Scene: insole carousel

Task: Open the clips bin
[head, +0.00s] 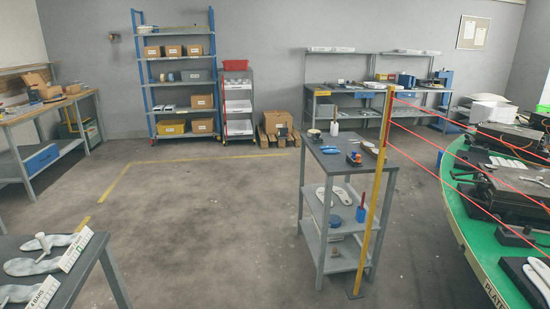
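No container in the head view carries a label that I can read as clips, so I cannot tell which one is the clips bin. A red bin (235,65) sits on top of a grey cart at the back wall. A blue drawer-like box (41,158) is under the left workbench. A yellow bin (171,127) stands on the lowest shelf of the blue rack. Neither of my grippers is in view.
A grey trolley (338,163) with small items stands centre right, beside a yellow post (378,190) with red cords. A green carousel (468,234) fills the right. A table with insoles (47,265) is at lower left. The middle floor is clear.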

